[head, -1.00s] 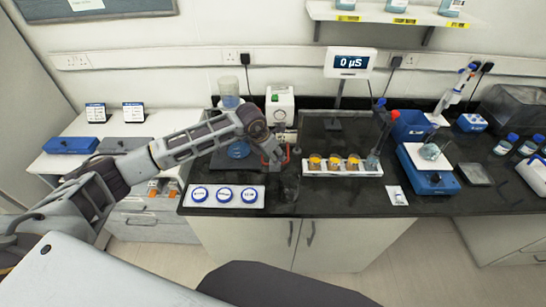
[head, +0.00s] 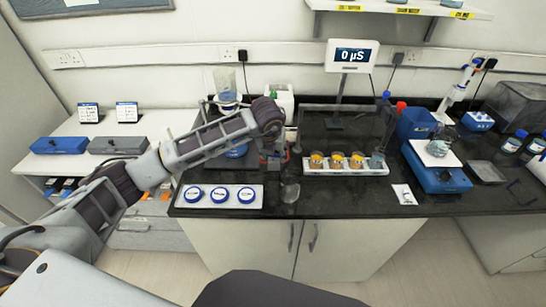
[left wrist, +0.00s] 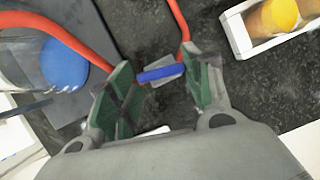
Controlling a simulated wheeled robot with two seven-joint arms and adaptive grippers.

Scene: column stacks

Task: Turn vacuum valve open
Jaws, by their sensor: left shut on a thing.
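The vacuum valve (left wrist: 160,73) shows in the left wrist view as a blue lever on a small grey body, with red tubing (left wrist: 184,22) running to it. My left gripper (left wrist: 163,88) has its green-padded fingers on either side of the lever and is shut on the valve. In the head view my left gripper (head: 274,163) points down at the bench, left of the sample rack, and hides most of the valve. My right gripper is not in view.
A white rack (head: 345,170) with amber-filled vials stands just right of the gripper. A tray (head: 250,204) with blue-capped dishes lies at the front left. A blue-based flask (head: 236,151) is behind my arm. A display (head: 352,56) reads 0 µS.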

